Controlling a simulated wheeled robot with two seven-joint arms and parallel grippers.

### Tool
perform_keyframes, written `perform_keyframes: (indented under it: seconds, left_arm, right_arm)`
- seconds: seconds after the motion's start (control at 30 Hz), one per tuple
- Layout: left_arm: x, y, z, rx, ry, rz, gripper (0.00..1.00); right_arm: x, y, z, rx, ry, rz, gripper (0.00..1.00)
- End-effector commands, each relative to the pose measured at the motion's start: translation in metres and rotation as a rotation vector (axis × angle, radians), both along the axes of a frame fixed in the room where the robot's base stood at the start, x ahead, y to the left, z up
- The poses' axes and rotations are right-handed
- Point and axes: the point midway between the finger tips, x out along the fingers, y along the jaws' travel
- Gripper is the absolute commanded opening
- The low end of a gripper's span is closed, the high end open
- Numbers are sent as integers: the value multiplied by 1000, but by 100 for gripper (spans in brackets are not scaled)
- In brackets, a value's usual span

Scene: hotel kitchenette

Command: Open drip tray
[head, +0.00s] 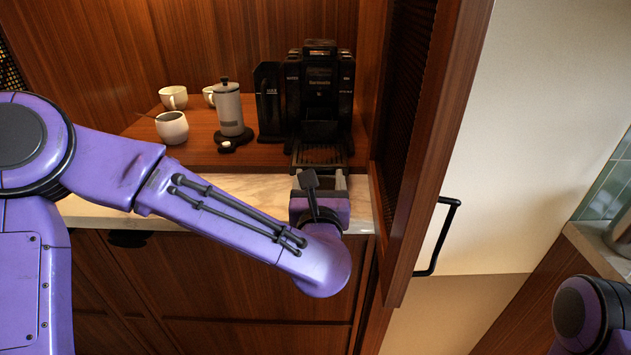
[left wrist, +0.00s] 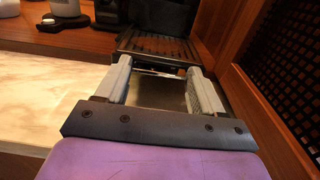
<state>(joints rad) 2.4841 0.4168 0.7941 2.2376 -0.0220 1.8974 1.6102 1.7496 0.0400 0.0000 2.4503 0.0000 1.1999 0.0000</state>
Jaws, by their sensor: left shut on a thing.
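The black coffee machine (head: 319,95) stands at the back right of the niche. Its drip tray (head: 319,155), with a slatted dark top, sticks out at the machine's front towards the counter edge. In the left wrist view the drip tray (left wrist: 158,45) lies just beyond my fingertips. My left gripper (head: 320,180) is at the tray's front. In the left wrist view its pale fingers (left wrist: 160,78) are spread wide and shut on the tray's near part, one finger at each side. The exact contact is partly hidden. My right gripper is out of view.
A white cup (head: 172,127), two more cups behind, and a French press (head: 229,108) stand left of the machine on the wooden board. The open cabinet door (head: 430,150) stands close on the right. Pale counter (head: 240,187) is clear to the left of my gripper.

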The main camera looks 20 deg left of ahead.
Motion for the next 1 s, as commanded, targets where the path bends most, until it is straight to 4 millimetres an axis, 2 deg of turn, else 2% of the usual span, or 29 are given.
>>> perform_keyframes:
  seconds: [0.27,0.3,0.37,0.63,0.73,1.0]
  left_arm:
    - [-2,1,2,-1,-3,0,13]
    - [-2,2,2,-1,-3,1,74]
    - [-2,2,2,-1,-3,1,94]
    - [-2,1,1,0,-2,1,94]
    - [-9,-2,0,0,-1,-2,94]
    - [-67,-19,0,1,-5,-5,94]
  right_arm:
    - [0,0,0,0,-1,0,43]
    - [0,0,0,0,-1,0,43]
    - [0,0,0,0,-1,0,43]
    - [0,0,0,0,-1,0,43]
    - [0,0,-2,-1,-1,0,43]
    - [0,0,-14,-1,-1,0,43]
